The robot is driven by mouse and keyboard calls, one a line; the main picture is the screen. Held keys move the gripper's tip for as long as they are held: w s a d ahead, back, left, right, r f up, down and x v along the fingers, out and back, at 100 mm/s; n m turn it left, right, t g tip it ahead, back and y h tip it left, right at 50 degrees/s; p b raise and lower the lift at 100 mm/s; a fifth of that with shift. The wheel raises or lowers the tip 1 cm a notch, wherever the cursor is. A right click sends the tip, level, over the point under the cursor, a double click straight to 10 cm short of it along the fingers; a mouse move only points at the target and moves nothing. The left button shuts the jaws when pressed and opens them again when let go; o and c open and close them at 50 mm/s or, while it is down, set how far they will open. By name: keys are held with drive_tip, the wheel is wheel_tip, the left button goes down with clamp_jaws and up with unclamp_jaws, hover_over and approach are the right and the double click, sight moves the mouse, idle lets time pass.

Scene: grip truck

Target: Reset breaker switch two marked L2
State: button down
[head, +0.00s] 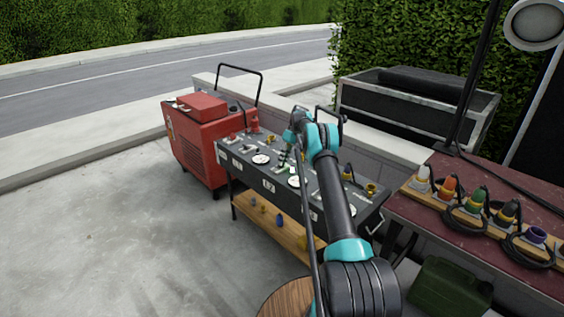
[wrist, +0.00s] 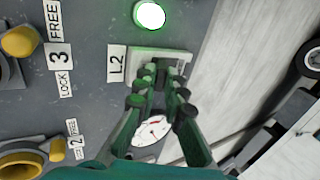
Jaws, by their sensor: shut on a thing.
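In the wrist view, the label L2 (wrist: 116,66) is a white plate on the grey panel. Beside it is the pale breaker plate (wrist: 176,57) of switch two. My gripper (wrist: 162,78) has its dark green fingers over this plate, shut on the breaker switch; the fingers hide most of the switch. A round lamp (wrist: 150,14) just above the plate glows white with a green rim. In the head view, my gripper (head: 286,158) points down at the dark panel table (head: 328,205), with my arm hiding part of it.
A gauge (wrist: 151,130) lies partly behind the fingers. Yellow knobs (wrist: 20,41) marked FREE and LOCK are to the left. A red generator (head: 197,147) stands left of the table. A bench with coloured plugs (head: 447,188) is close on the right. The pavement at left is clear.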

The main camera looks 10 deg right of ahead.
idle(0.3)
drive_tip(key=c, duration=1.6)
unclamp_jaws()
drive_tip(key=shift+w, duration=0.1)
